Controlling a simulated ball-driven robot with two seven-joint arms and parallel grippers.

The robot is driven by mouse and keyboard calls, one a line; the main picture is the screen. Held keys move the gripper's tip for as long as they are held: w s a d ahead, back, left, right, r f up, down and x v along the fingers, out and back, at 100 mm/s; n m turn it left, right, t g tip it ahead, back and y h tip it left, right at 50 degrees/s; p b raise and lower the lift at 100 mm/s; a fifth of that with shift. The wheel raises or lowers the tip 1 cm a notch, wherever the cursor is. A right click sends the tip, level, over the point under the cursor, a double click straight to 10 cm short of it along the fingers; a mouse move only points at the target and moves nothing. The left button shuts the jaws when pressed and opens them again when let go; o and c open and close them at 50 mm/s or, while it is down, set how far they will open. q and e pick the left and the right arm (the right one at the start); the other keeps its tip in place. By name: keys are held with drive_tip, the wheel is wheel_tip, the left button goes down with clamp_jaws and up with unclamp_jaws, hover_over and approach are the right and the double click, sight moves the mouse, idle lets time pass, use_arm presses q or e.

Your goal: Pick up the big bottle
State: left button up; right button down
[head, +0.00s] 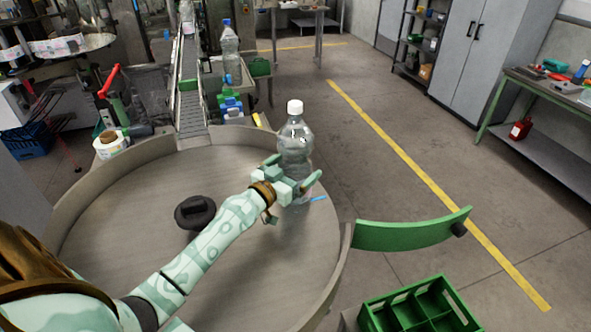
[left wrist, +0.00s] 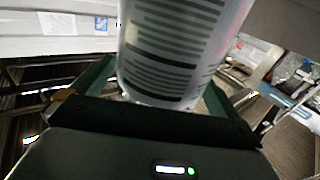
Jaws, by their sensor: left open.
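The big bottle (head: 295,135) is clear plastic with a white cap. It stands upright on the round table (head: 130,220), near its right rim. My left gripper (head: 294,171) is open at the bottle's lower half, with one finger on each side of it. In the left wrist view the bottle (left wrist: 178,50) fills the middle, showing a label with grey lines of print, between the open fingers. Whether the fingers touch it I cannot tell. My right gripper is not in view.
A black knob (head: 195,212) stands at the table's middle. A curved green guard (head: 410,235) and a green crate (head: 425,308) are at the right. Another clear bottle (head: 229,58) with a blue cap stands beside the conveyor (head: 191,90) at the back.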

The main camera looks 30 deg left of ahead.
use_arm(q)
drive_tip(key=shift+w, duration=0.35)
drive_tip(key=shift+s, duration=0.15)
drive_tip(key=c, duration=1.9)
drive_tip(key=shift+r, duration=0.2)
drive_tip(key=shift+c, duration=0.5)
drive_tip(key=shift+r, duration=0.1)
